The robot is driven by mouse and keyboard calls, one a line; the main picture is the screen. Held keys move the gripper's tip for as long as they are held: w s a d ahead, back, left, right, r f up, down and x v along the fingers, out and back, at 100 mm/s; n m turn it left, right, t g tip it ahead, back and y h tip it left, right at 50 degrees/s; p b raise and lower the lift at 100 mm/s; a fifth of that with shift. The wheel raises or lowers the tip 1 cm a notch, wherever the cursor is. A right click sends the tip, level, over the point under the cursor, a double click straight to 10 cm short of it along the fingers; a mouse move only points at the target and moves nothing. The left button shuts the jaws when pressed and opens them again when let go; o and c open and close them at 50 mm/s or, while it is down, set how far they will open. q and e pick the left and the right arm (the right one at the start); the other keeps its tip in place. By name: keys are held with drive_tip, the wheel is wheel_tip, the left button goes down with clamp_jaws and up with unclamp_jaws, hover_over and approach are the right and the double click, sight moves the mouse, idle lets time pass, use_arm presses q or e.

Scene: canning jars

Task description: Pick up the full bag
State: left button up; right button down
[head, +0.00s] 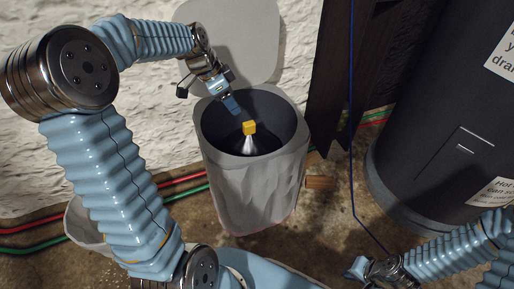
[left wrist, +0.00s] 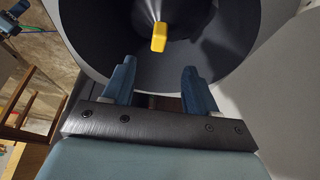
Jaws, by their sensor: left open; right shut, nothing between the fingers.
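A grey bin (head: 250,190) stands open against the wall. Inside it is a dark bag (head: 249,144), its gathered neck catching the light, topped by a yellow tab (head: 249,128). The left wrist view also shows the yellow tab (left wrist: 158,37) near the top, beyond my fingers. My left gripper (head: 232,104) is open and empty at the bin's back rim, up and left of the tab and apart from it. The wrist view shows its two blue fingers (left wrist: 156,80) spread. My right gripper (head: 366,268) is shut and empty at the lower right, well away from the bin.
The bin's raised lid (head: 235,40) leans behind it at the wall. A dark wooden post (head: 335,75) stands right of the bin, and a large black tank (head: 430,110) stands further right. A blue cord (head: 351,130) hangs between them. Red and green pipes run along the wall's base.

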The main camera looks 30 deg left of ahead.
sight(248, 123)
use_arm(q)
drive_tip(key=b+x, duration=0.1)
drive_tip(key=x, duration=0.6)
drive_tip(key=shift+w+d+f, duration=0.1)
drive_tip(key=shift+f, duration=0.15)
drive_tip(key=x, duration=0.5)
drive_tip(key=shift+w+d+f, duration=0.1)
drive_tip(key=shift+w+d, duration=0.1)
drive_tip(key=shift+d, duration=0.05)
clamp_jaws()
idle(0.6)
